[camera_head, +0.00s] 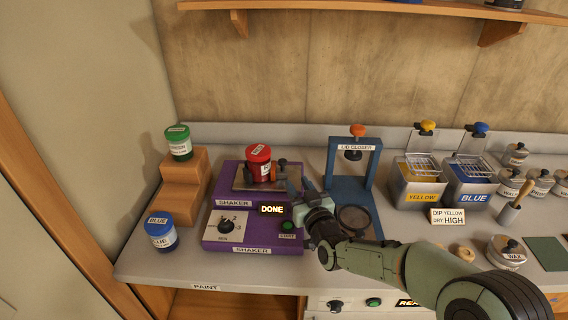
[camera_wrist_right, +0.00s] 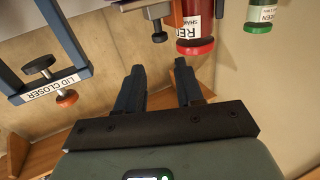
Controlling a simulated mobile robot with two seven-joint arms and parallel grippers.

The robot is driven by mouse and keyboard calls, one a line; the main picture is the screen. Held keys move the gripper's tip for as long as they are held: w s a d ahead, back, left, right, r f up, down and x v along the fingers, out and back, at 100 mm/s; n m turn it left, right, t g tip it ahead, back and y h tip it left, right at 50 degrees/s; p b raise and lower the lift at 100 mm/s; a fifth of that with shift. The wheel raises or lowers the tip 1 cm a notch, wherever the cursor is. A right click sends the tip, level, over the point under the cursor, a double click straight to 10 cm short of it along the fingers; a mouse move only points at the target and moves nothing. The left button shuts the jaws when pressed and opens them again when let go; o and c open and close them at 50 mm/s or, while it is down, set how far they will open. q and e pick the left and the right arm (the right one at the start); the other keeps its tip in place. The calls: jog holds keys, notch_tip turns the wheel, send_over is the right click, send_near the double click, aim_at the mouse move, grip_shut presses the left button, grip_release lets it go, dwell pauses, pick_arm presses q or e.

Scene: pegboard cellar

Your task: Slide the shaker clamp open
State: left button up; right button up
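The purple shaker (camera_head: 225,172) stands on the bench with its panel and a lit DONE sign (camera_head: 271,209). A red paint can (camera_head: 259,160) sits upright on its metal plate. The dark clamp knob (camera_head: 282,163) is at the can's right; it also shows in the wrist view (camera_wrist_right: 159,37), beside the red can (camera_wrist_right: 195,22). My right gripper (camera_head: 294,186) is just in front of and right of the clamp. In the wrist view its two fingers (camera_wrist_right: 160,82) are apart with nothing between them. My left gripper is out of view.
The blue lid closer (camera_head: 374,168) stands close to the right of the shaker. A wooden step (camera_head: 184,190) bears a green can (camera_head: 179,142), and a blue can (camera_head: 160,231) stands in front of it. Yellow and blue dip tanks (camera_head: 424,190) are further right. A shelf (camera_head: 380,8) hangs above.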

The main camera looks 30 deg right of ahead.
aim_at(283, 162)
jog(key=w, duration=0.3)
jog(key=w+d+p, duration=0.1)
jog(key=w, duration=0.6)
jog(key=shift+d+p, duration=0.2)
jog(key=shift+p, duration=0.2)
jog(key=shift+s, duration=0.1)
jog(key=shift+c, duration=0.4)
